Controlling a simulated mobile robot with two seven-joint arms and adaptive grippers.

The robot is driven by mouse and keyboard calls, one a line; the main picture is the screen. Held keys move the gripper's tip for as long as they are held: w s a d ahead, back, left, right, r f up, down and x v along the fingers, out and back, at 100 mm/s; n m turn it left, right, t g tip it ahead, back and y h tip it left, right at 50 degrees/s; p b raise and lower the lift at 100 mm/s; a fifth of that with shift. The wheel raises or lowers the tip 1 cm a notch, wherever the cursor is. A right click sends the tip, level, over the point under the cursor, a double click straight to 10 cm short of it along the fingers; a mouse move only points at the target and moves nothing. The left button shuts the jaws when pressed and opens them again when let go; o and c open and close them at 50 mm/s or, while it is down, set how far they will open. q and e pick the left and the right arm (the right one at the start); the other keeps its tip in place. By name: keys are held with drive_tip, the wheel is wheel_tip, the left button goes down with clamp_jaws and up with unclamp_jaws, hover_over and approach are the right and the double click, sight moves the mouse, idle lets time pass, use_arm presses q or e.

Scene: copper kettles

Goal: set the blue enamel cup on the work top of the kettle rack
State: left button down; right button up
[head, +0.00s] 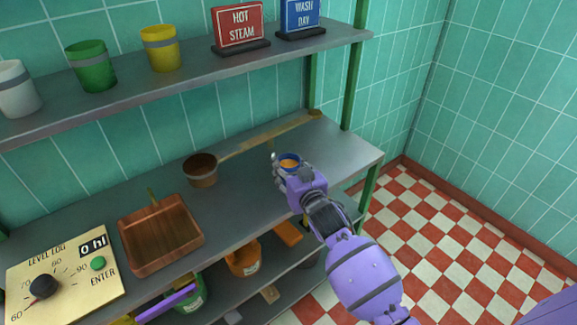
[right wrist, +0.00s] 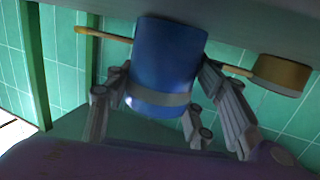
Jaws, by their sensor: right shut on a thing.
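The blue enamel cup (head: 289,160) is in the head view over the right part of the grey work top (head: 243,190), its orange-looking inside facing up. My right gripper (head: 286,171) is shut on it. In the right wrist view the blue cup (right wrist: 170,55), with a grey band, sits between the two fingers (right wrist: 165,115). One end of it is close to the grey surface at the top of that picture; I cannot tell whether it touches. My left gripper is not seen.
A long-handled copper pan (head: 200,170) and a square copper pan (head: 160,236) stand left of the cup. A dial panel (head: 66,280) is at the front left. The upper shelf (head: 200,80) holds several cups and two signs. Buckets stand on a shelf below.

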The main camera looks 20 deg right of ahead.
drive_tip(key=shift+f, duration=0.1)
drive_tip(key=o, duration=0.8)
drive_tip(key=shift+f, duration=0.1)
drive_tip(key=shift+c, duration=0.2)
drive_tip(key=o, duration=0.4)
drive_tip(key=shift+o, duration=0.2)
drive_tip(key=shift+r, duration=0.25)
drive_tip(key=s+r, duration=0.1)
drive_tip(key=s, duration=1.1)
drive_tip(key=shift+d+r, duration=0.35)
